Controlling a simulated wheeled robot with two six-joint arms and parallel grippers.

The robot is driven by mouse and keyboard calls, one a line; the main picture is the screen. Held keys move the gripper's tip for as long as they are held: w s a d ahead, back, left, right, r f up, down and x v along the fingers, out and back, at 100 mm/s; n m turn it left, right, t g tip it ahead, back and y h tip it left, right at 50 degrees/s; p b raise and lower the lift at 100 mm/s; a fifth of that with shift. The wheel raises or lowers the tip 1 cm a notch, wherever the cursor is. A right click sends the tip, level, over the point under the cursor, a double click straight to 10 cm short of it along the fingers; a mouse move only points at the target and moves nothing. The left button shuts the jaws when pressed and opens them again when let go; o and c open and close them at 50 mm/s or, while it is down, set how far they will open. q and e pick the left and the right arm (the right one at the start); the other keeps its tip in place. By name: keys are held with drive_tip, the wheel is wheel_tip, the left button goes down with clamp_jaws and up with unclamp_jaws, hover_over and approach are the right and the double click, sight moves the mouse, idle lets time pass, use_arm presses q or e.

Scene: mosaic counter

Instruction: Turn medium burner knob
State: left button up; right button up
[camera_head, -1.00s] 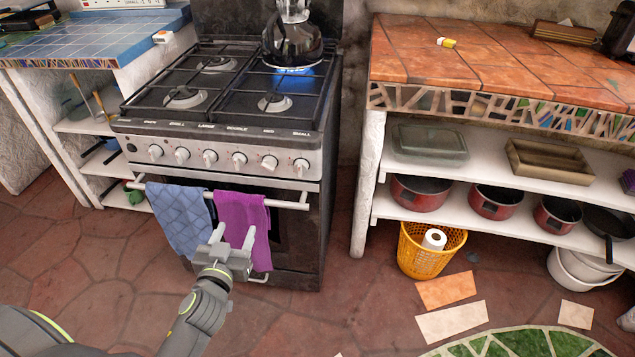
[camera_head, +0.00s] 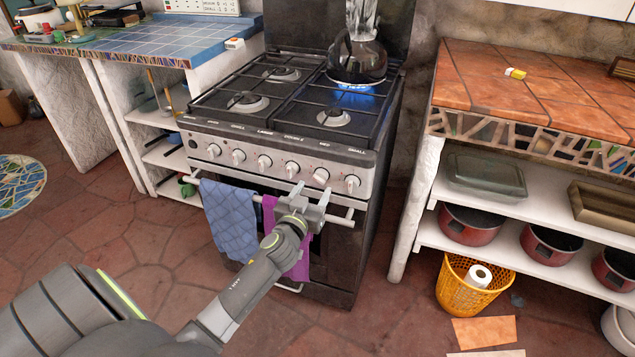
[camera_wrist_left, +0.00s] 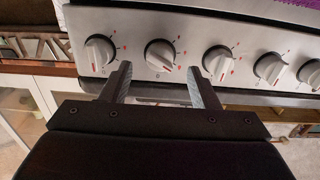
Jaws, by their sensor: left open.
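The stove's control panel (camera_head: 252,160) has a row of white knobs. The medium burner knob (camera_head: 321,176) is second from the right, under the "MED" label; it also shows in the left wrist view (camera_wrist_left: 160,55), with its grip slanted. My left gripper (camera_head: 311,193) is open in front of the panel. In the left wrist view its two fingers (camera_wrist_left: 160,84) point at the medium knob, one to each side, with no visible contact. The small burner knob (camera_head: 352,183) is just right of it. My right gripper is not in view.
A blue towel (camera_head: 229,220) and a purple towel (camera_head: 300,262) hang on the oven handle (camera_head: 345,221) below the knobs. A glass kettle (camera_head: 357,58) stands over a blue flame (camera_head: 352,86) at the back right burner. A tiled counter (camera_head: 530,85) stands right of the stove.

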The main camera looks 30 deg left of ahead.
sight(318, 182)
use_arm(q)
drive_tip(key=shift+x, duration=2.05)
drive_tip(key=c, duration=1)
